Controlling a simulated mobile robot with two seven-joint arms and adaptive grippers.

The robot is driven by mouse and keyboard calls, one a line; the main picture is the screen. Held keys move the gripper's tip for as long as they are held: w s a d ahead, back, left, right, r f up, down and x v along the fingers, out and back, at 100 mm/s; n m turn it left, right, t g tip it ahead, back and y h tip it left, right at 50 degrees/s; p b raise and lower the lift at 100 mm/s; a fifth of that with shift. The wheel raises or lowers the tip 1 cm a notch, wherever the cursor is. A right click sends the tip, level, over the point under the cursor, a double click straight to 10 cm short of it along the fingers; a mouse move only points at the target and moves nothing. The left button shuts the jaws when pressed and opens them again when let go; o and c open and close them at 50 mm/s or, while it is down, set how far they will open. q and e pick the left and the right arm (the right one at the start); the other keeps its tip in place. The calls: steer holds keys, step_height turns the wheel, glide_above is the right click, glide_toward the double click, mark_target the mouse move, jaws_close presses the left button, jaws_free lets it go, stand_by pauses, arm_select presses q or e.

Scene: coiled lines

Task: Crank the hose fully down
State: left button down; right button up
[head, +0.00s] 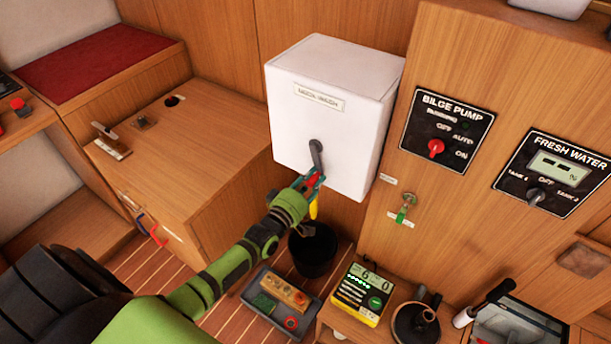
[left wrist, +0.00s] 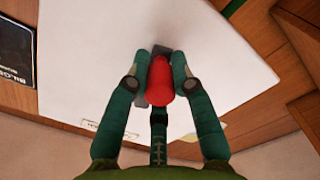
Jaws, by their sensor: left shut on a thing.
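A white box (head: 330,110) with a small label is fixed to the wood wall in the middle of the head view. A dark grey crank arm (head: 317,155) sits on its front and points down. My left gripper (head: 313,181) is at the lower end of the crank. In the left wrist view my left gripper (left wrist: 159,75) is shut on the red crank knob (left wrist: 160,88), with fingers on both sides. A yellow hose end (head: 314,209) shows below the box, partly behind the gripper. The rest of the hose is hidden. My right gripper is not in view.
A black bucket (head: 314,252) stands below the box. A grey tray (head: 279,302) and a yellow meter (head: 361,293) are near it. The bilge pump panel (head: 445,130) and a small brass valve (head: 405,208) are to the right. A wooden locker (head: 185,150) is at left.

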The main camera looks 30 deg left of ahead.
arm_select(q)
steer(key=d+n, duration=0.1)
steer(key=d+r+n, duration=0.1)
steer(key=n, duration=0.1)
steer(key=d+r+n, duration=0.1)
steer(key=shift+n+p, duration=0.3)
steer(key=shift+d+r+n, duration=0.5)
steer(key=shift+r+n, duration=0.1)
steer(key=shift+n, duration=0.6)
steer(key=shift+d+r+n+p, duration=0.2)
steer(key=shift+r+n, duration=0.2)
steer(key=shift+n, duration=0.25)
steer(key=shift+d+r+n+p, duration=0.15)
steer(key=shift+r+n, duration=0.2)
steer(key=shift+n, duration=0.3)
steer(key=shift+r, duration=0.1)
steer(key=c, duration=1)
jaws_free()
steer(key=shift+c, duration=0.2)
steer(key=shift+s, duration=0.1)
steer(key=shift+f, duration=0.2)
steer(key=shift+s, duration=0.1)
